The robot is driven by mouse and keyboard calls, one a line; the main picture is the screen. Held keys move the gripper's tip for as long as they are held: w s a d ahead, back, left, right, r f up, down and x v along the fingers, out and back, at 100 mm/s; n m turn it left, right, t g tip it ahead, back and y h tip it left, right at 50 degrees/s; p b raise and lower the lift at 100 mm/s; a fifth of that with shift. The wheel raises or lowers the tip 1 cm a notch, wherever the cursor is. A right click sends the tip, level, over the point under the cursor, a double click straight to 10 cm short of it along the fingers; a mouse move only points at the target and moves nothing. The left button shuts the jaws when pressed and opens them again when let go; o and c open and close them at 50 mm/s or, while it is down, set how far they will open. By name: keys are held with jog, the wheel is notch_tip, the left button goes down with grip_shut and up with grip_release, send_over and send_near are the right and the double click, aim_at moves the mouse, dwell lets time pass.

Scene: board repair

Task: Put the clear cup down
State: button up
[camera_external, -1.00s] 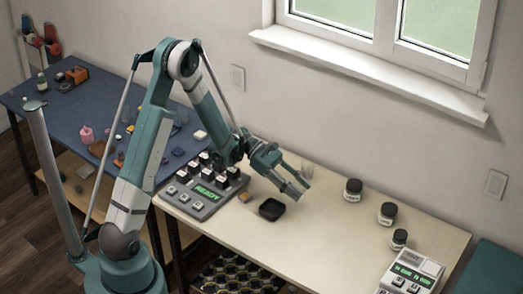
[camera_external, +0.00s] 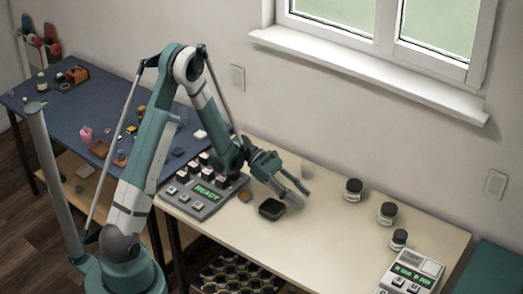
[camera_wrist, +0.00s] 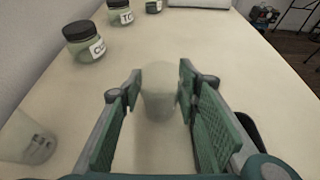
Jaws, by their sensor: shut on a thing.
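A clear cup (camera_wrist: 159,92) is between the two fingers of my gripper (camera_wrist: 160,105) in the wrist view. My gripper is shut on it, and the cup looks upright. In the external view my gripper (camera_external: 296,190) is low over the pale table, just right of the black dish (camera_external: 271,209). The held cup is hard to make out there. Whether its base touches the table is unclear. A second clear cup (camera_wrist: 28,137) stands at the lower left of the wrist view; it also shows behind my gripper in the external view (camera_external: 307,169).
Dark-lidded jars (camera_external: 353,189) stand along the right part of the table (camera_external: 330,230). A device with a green display (camera_external: 411,272) is at the right front. A keypad panel reading READY (camera_external: 203,190) is left of my gripper. The middle of the table is clear.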

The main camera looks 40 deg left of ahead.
jog(key=shift+f, duration=0.2)
jog(key=o, duration=0.8)
jog(key=shift+r, duration=0.2)
jog(key=shift+p+v, duration=1.35)
jog(key=shift+v, duration=4.65)
